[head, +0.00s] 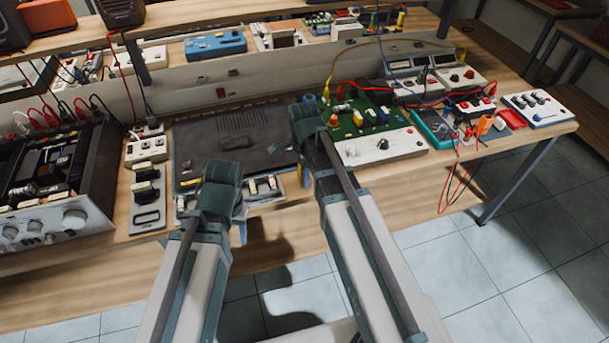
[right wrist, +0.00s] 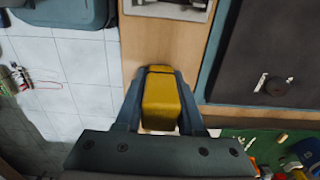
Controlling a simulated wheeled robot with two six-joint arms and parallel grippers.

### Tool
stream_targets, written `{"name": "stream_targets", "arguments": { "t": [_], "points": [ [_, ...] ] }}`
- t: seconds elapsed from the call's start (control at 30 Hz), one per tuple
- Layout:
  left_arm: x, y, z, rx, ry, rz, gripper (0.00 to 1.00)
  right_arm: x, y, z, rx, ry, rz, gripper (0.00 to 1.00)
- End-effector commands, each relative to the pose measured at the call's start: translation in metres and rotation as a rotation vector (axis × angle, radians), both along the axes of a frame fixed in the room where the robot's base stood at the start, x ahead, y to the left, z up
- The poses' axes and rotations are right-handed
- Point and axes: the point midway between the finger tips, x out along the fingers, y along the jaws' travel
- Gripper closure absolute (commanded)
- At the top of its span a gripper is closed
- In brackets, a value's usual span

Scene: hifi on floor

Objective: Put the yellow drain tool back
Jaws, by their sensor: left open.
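The yellow drain tool (right wrist: 161,102) shows in the right wrist view as a yellow block with a dark band near its far end. My right gripper (right wrist: 160,95) has its two fingers closed against the sides of the tool, above the wooden bench near its front edge. My left gripper (head: 222,180) is open, in front of the panel, and appears empty.
An open amplifier chassis (head: 55,185) stands at the left of the bench (head: 110,255). Switch modules (head: 147,200) stand beside it. A teal multimeter (head: 433,128), leads and small boxes crowd the right side. A raised shelf (head: 280,22) runs along the back.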

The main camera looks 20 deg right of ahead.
Motion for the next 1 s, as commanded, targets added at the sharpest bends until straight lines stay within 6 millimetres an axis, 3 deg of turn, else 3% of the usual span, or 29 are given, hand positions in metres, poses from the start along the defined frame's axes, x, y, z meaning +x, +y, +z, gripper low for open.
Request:
{"name": "stream_targets", "arguments": {
  "t": [0.03,0.17,0.67,1.0],
  "points": [
    [0.000,0.000,0.000,0.000,0.000,0.000,0.49,0.000,0.000,0.000,0.000,0.000,0.000,0.54],
    [0.000,0.000,0.000,0.000,0.000,0.000,0.49,0.000,0.000,0.000,0.000,0.000,0.000,0.33],
    [0.000,0.000,0.009,0.000,0.000,0.000,0.49,0.000,0.000,0.009,0.000,0.000,0.000,0.33],
    [0.000,0.000,0.052,0.000,0.000,0.000,0.49,0.000,0.000,0.051,0.000,0.000,0.000,0.33]
  ]
}}
